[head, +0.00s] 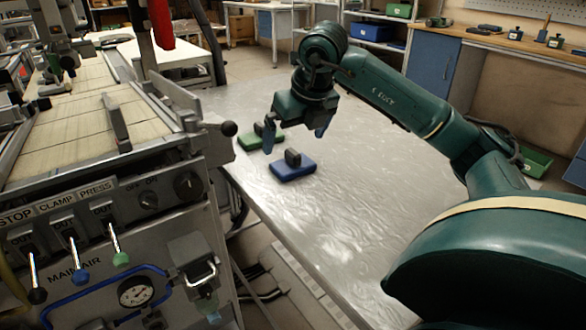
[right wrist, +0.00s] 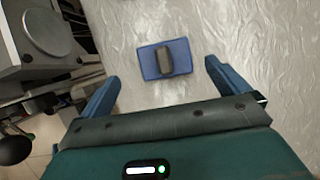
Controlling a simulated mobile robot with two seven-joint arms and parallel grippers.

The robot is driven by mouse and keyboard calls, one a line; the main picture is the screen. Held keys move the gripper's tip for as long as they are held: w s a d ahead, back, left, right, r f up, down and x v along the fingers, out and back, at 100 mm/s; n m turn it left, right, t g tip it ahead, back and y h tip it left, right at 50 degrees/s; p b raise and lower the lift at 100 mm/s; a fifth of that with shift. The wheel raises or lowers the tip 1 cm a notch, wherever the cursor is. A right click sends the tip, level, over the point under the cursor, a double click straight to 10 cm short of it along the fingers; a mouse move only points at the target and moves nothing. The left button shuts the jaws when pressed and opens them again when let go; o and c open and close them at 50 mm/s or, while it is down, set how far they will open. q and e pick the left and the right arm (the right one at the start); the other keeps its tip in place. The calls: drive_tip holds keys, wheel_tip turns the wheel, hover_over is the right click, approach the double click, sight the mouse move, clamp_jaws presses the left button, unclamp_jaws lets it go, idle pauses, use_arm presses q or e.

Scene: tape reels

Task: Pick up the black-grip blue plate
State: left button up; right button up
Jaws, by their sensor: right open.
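The blue plate (head: 290,170) with its upright black grip (head: 292,157) lies on the shiny metal table (head: 330,230). A green plate (head: 250,141) with a dark grip lies just beyond it to the left. My right gripper (head: 295,132) is open and empty, above the table near the two plates. In the right wrist view, the blue plate (right wrist: 150,60) and its black grip (right wrist: 165,61) lie ahead of the two spread blue fingers (right wrist: 160,85), roughly centred between them and apart from them. My left gripper is not in view.
A workbench (head: 480,40) and shelves are at the back. A green bin (head: 536,162) is at the right. The table's near and right surface is clear.

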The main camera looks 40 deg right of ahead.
sight(294, 152)
drive_tip(key=x, duration=0.2)
drive_tip(key=b+x, duration=0.1)
drive_tip(key=x, duration=0.3)
drive_tip(key=shift+s+d+f, duration=0.15)
drive_tip(key=shift+d+f, duration=0.1)
drive_tip(key=shift+f, duration=0.2)
drive_tip(key=c, duration=0.9)
drive_tip(key=shift+r, duration=0.1)
drive_tip(key=shift+c, duration=0.3)
